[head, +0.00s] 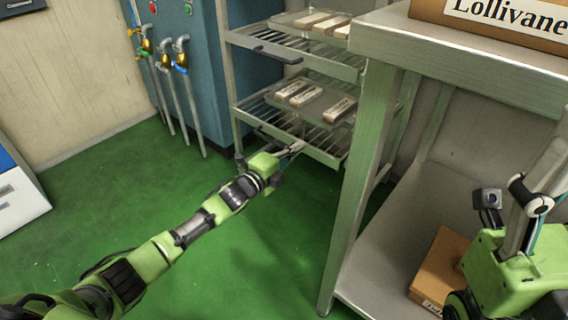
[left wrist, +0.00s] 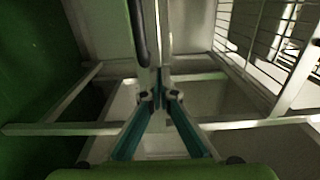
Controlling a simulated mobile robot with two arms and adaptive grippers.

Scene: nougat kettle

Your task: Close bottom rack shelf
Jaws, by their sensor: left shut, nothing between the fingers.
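The metal rack (head: 232,88) stands at the top middle of the head view. Its lower wire shelf (head: 318,152) carries a tray with several pale wrapped bars (head: 298,94). My left gripper (head: 293,150) is at the front edge of this lower shelf, with its fingers shut and empty. I cannot tell whether it touches the shelf. In the left wrist view my fingers (left wrist: 160,95) are together, close to a dark bar (left wrist: 139,32); wire bars show at the right. My right arm shows at the right of the head view, but its fingertips do not.
A metal table (head: 460,52) with a labelled box (head: 490,14) stands right of the rack. A cardboard box (head: 440,268) lies on its lower level. Pipes with valves (head: 181,62) stand at the left by a blue cabinet (head: 200,45). The green floor (head: 130,190) is clear.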

